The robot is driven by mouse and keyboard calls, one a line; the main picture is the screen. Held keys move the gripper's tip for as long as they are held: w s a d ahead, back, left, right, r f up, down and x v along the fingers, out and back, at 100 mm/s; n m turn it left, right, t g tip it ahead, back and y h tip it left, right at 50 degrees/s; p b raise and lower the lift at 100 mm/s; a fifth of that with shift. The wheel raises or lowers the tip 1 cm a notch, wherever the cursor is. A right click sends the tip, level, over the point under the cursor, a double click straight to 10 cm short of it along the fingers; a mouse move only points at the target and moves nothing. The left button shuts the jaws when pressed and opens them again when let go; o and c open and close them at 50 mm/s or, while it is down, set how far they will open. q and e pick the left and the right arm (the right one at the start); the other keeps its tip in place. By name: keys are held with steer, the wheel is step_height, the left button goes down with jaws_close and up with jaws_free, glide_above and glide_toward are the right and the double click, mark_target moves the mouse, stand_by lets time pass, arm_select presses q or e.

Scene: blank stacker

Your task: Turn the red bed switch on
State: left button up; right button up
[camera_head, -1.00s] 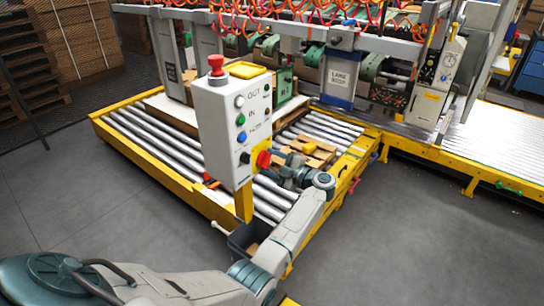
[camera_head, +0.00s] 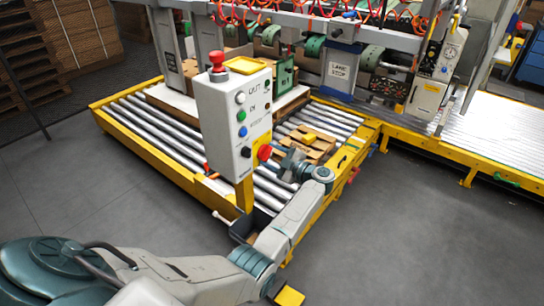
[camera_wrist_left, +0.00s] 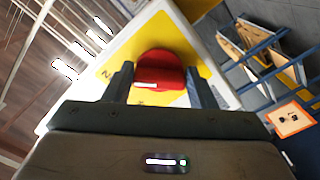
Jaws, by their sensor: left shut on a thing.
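The red bed switch (camera_head: 264,153) is a round red knob on the side of the white control box (camera_head: 215,125). In the left wrist view the red knob (camera_wrist_left: 160,65) sits on a yellow plate (camera_wrist_left: 182,40), with a pale mark on its lower edge. My left gripper (camera_head: 274,155) is shut on the knob, one dark finger on each side of it in the left wrist view (camera_wrist_left: 162,85). The knob's exact setting cannot be read. My right gripper is not in view.
The box has a red mushroom button (camera_head: 217,63) on top and several buttons on its front. It stands on a yellow post (camera_head: 244,194) beside the roller bed (camera_head: 150,131). A dark bin (camera_head: 240,231) is near the post's foot. Grey floor at right is clear.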

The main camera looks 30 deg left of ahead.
arm_select(q)
steer(key=o, duration=1)
steer(key=d+b, duration=0.1)
steer(key=d, duration=0.2)
steer(key=d+b, duration=0.1)
steer(key=d, duration=0.3)
steer(key=d+b, duration=0.1)
steer(key=d, duration=0.3)
steer(key=shift+s, duration=0.4)
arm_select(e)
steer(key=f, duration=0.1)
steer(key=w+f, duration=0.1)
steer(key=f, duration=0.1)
arm_select(q)
steer(key=shift+a, duration=0.1)
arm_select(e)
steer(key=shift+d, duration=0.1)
